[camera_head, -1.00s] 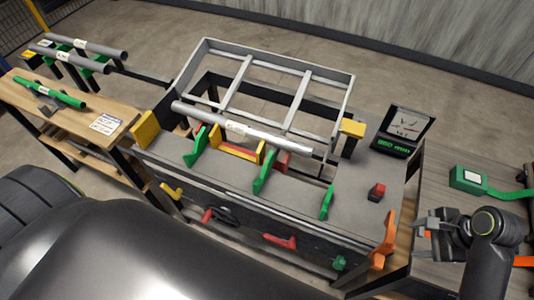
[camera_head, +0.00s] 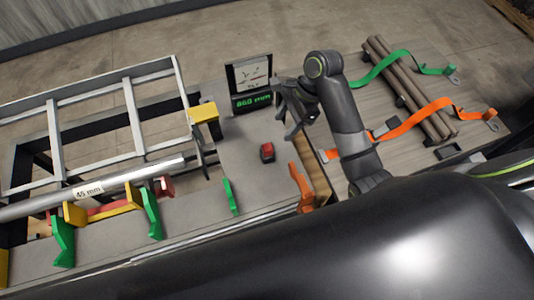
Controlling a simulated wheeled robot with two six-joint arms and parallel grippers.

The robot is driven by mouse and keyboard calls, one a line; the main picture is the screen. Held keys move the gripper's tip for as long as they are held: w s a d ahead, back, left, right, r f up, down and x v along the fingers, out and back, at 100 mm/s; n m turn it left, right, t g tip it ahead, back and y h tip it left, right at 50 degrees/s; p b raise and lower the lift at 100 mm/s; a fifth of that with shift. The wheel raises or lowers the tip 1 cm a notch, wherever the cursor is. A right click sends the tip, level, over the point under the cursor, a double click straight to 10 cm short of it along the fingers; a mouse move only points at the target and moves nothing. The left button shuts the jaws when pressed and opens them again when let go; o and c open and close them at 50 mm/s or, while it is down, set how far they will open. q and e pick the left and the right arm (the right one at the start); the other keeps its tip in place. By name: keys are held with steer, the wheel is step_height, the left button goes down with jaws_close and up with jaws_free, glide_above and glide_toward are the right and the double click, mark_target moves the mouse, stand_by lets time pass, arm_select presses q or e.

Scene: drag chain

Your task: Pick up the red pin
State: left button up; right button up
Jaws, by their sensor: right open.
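A small red piece on a dark base (camera_head: 267,152) stands on the grey bench top; I cannot tell whether it is the red pin. My right gripper (camera_head: 288,112) is open and appears empty, above the bench's right side. In the picture it lies up and to the right of the small red piece, apart from it. My left gripper is out of view.
A grey tube labelled 45 mm (camera_head: 125,183) lies along the bench before a metal frame (camera_head: 129,113). A display reading 860 mm (camera_head: 251,103) stands behind. Green (camera_head: 400,60) and orange straps (camera_head: 425,118) and brown tubes (camera_head: 408,85) lie on the right table.

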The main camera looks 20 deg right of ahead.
glide_above(268, 147)
steer(key=d, duration=0.3)
step_height(268, 147, down, 5)
steer(key=shift+w+a+r, duration=0.1)
steer(key=shift+s+a+f, duration=0.2)
steer(key=shift+f, duration=0.35)
steer(key=x, duration=0.2)
steer(key=p+x, duration=0.1)
steer(key=x, duration=0.1)
steer(key=shift+w+a, duration=0.15)
steer(key=shift+a, duration=0.1)
steer(key=shift+a+f, duration=0.3)
steer(key=shift+f, duration=0.25)
steer(key=shift+c, duration=0.3)
jaws_close()
steer(key=shift+r, duration=5.05)
